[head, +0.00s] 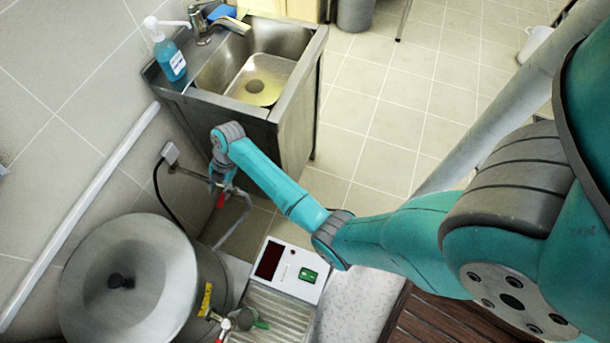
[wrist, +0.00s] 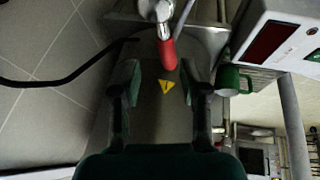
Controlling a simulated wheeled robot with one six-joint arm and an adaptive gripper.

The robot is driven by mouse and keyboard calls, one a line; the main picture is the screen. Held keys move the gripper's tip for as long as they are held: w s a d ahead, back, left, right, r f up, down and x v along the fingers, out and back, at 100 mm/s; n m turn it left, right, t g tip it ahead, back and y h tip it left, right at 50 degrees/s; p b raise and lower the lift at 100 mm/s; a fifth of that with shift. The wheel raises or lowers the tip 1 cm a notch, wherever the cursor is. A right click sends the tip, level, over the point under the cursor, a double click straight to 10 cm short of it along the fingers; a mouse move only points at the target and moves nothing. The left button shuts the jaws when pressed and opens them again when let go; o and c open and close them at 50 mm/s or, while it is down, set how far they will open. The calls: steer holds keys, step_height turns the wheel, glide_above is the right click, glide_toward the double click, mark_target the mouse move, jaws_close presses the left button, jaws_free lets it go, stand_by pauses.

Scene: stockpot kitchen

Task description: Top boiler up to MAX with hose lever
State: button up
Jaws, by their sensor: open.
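The boiler is a large steel pot (head: 130,285) with a black-knobbed lid, at the lower left of the head view. A yellow label (head: 206,299) is on its side; I cannot read a level. A red lever (head: 221,200) shows just below my gripper (head: 221,178), by the wall pipe; in the wrist view the red lever (wrist: 167,52) hangs from a metal valve (wrist: 158,10). My gripper is open, and the lever's tip lies close to the space between its fingertips (wrist: 160,74). I cannot tell whether they touch. A pale hose (head: 240,215) runs down beside it.
A control box (head: 292,270) with a dark display stands right of the boiler, above a drip tray (head: 270,315). A green cup (head: 250,319) is by the boiler's tap (head: 222,324). A sink cabinet (head: 295,120) stands behind my gripper.

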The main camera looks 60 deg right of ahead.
steer(key=v, duration=0.4)
steer(key=s+a+f+m+t+h, duration=0.25)
steer(key=s+f+m, duration=0.2)
steer(key=s, duration=0.45)
steer(key=s+a+f+m+t+h, duration=0.1)
steer(key=s+f+m+t, duration=0.3)
steer(key=s, duration=0.5)
steer(key=s+r+m+t+h, duration=0.1)
steer(key=s+r+m+t, duration=0.2)
steer(key=s+r+m, duration=0.5)
steer(key=shift+v, duration=4.4)
steer(key=shift+h, duration=0.25)
